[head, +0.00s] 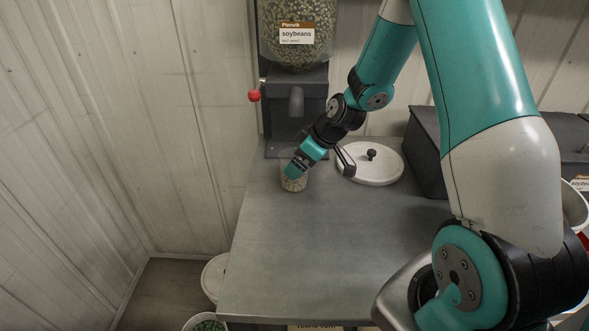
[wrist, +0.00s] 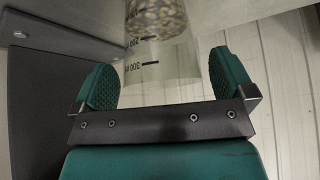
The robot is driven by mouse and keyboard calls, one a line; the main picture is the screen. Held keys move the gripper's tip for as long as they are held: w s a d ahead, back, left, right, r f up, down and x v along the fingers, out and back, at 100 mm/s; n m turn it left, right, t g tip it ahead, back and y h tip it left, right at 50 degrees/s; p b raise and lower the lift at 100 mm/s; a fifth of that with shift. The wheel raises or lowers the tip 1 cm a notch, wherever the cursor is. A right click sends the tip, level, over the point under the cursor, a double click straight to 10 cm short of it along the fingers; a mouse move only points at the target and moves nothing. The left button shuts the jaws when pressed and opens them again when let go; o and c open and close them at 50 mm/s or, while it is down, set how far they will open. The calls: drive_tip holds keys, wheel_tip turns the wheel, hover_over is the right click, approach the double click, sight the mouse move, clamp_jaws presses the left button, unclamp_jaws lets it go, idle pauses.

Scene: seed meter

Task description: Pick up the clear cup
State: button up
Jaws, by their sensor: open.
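The clear cup (head: 294,184) stands on the grey table in front of the seed dispenser, with pale beans inside. In the wrist view the cup (wrist: 160,58) shows its black volume marks, with beans visible at the top of the picture. My gripper (head: 292,170) reaches down to the cup from the upper right. In the wrist view my gripper (wrist: 163,82) is open, with one teal finger pad on each side of the cup wall.
The soybean dispenser (head: 297,88) with a red knob (head: 254,95) stands behind the cup. A white lid (head: 370,164) lies to the right, and a dark bin (head: 428,150) stands beyond it. The table (head: 320,255) is clear in front. A bucket of green seeds (head: 205,323) is on the floor.

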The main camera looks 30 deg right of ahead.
drive_tip(key=shift+w+a+r, duration=0.15)
drive_tip(key=shift+w+a, duration=0.35)
drive_tip(key=shift+w, duration=0.15)
drive_tip(key=shift+w+f+p, duration=0.25)
drive_tip(key=shift+f+p, duration=0.1)
drive_tip(key=shift+f, duration=0.25)
drive_tip(key=c, duration=0.8)
drive_tip(key=shift+c, duration=0.2)
drive_tip(key=shift+a+r, duration=0.1)
